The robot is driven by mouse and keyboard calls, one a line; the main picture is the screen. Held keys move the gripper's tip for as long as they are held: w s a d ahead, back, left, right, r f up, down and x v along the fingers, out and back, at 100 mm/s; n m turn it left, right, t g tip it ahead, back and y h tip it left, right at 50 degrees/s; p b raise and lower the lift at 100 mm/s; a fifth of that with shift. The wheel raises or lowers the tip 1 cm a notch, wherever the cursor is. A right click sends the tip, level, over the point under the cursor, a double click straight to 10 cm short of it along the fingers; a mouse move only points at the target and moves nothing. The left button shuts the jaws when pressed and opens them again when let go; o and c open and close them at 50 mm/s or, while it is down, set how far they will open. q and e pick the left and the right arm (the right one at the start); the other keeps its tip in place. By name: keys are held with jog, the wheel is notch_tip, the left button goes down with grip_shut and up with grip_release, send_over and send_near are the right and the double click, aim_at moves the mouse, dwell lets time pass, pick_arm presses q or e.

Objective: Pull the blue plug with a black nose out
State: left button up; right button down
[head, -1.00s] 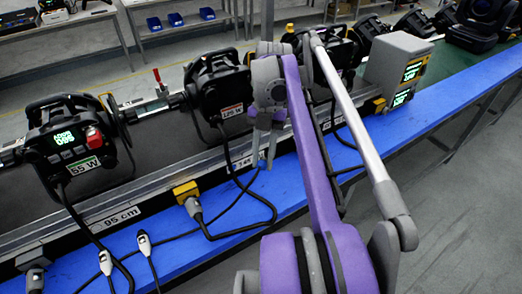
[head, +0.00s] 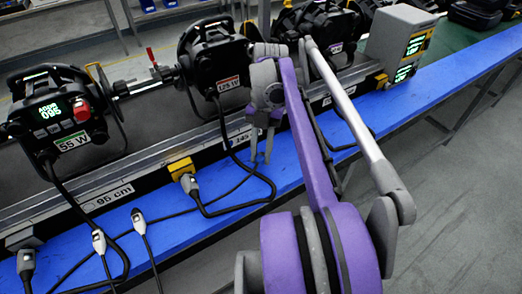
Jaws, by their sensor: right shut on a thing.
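My right gripper (head: 260,158) hangs at the front edge of the dark rail, beside a small white label, with its fingers pointing down. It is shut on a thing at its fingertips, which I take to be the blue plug. The plug is hardly told apart from the blue ledge behind it, and its black nose does not show. I cannot tell whether the plug still sits in a socket. My left gripper is out of view.
Black lamps (head: 215,62) stand along the rail. A yellow socket (head: 181,168) with a grey plug and cable is left of my gripper. Several grey plugs (head: 139,220) stand at the lower left. A grey box (head: 398,40) stands right. The blue ledge (head: 400,112) is mostly clear there.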

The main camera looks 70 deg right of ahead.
jog(key=c, duration=0.6)
grip_release()
jog(key=shift+r, duration=0.1)
jog(key=p+v, duration=0.1)
jog(key=v, duration=0.9)
jog(key=shift+d+r, duration=0.1)
jog(key=shift+r, duration=0.25)
